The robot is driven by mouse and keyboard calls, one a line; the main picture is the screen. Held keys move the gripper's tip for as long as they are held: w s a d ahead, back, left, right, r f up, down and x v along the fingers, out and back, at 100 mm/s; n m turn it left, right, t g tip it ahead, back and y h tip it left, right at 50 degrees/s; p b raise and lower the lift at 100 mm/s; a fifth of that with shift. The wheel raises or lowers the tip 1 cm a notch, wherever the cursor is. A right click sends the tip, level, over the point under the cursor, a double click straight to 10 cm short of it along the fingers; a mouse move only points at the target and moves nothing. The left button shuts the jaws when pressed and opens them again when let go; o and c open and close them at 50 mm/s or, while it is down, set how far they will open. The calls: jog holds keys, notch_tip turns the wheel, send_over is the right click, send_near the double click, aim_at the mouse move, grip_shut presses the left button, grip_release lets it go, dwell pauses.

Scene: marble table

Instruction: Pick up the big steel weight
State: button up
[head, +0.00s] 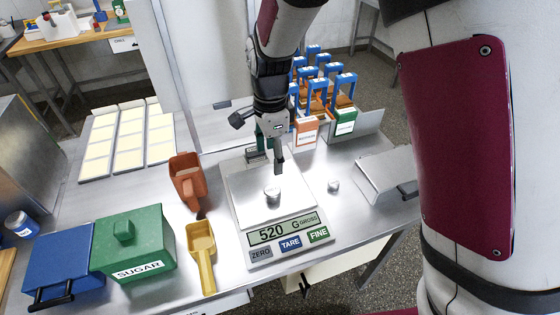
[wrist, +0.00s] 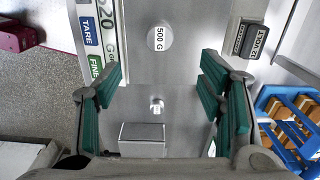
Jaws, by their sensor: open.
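The big steel weight (head: 272,195), a short cylinder, stands on the scale's steel plate (head: 245,205). In the wrist view the big weight (wrist: 158,38) is labelled "500 G" and lies beyond the fingertips. A smaller steel weight (head: 333,185) stands on the table right of the scale; the small weight (wrist: 157,106) shows between the fingers in the wrist view. My gripper (head: 268,158) is above the back part of the scale, apart from the big weight. In the wrist view my gripper (wrist: 163,88) has its teal fingers wide apart, with nothing held.
The scale display (head: 285,229) reads 520 G gross. A yellow scoop (head: 202,255) and a brown scoop (head: 188,180) lie left of the scale. A green sugar box (head: 135,245) is farther left.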

send_over(272, 190)
notch_tip(272, 190, down, 8)
jog(key=shift+w+d+f, duration=0.1)
jog(key=shift+w+f, duration=0.05)
jog(key=shift+f, duration=0.1)
jog(key=shift+f+p, duration=0.8)
jog(key=shift+f, duration=2.15)
grip_shut()
